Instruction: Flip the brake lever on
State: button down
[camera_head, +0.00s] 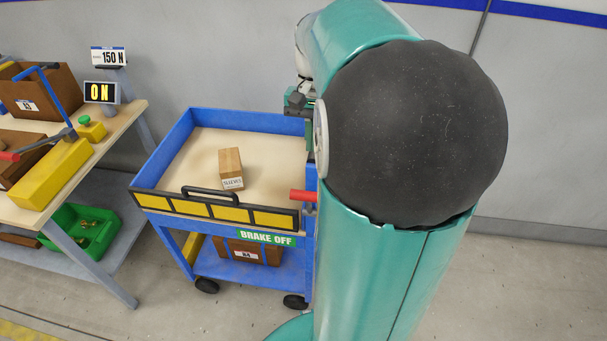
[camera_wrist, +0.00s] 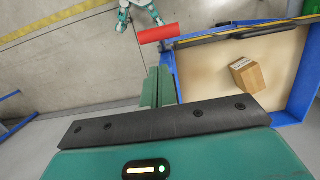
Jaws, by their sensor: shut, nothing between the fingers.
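The brake lever has a red handle (camera_head: 303,196) at the front right corner of a blue cart (camera_head: 160,222). A green label (camera_head: 266,238) on the cart front reads BRAKE OFF. The red handle also shows in the wrist view (camera_wrist: 158,34), just beyond the tips of my gripper (camera_wrist: 159,76). My gripper's green fingers are together and empty. They lie beside the cart's side wall; I cannot tell whether they touch the lever. In the head view my teal arm hides the cart's right side and most of the gripper.
A cardboard box (camera_head: 230,168) labelled SLEEVES stands in the cart's top tray, behind a black handle bar (camera_head: 221,192). Another box (camera_head: 247,252) is on the lower shelf.

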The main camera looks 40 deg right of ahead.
jog(key=f, duration=0.3)
jog(key=a+f, duration=0.1)
jog(key=f, duration=0.2)
jog(key=s+f, duration=0.1)
jog(key=f, duration=0.3)
jog(key=shift+a, duration=0.25)
jog(key=shift+a, duration=0.2)
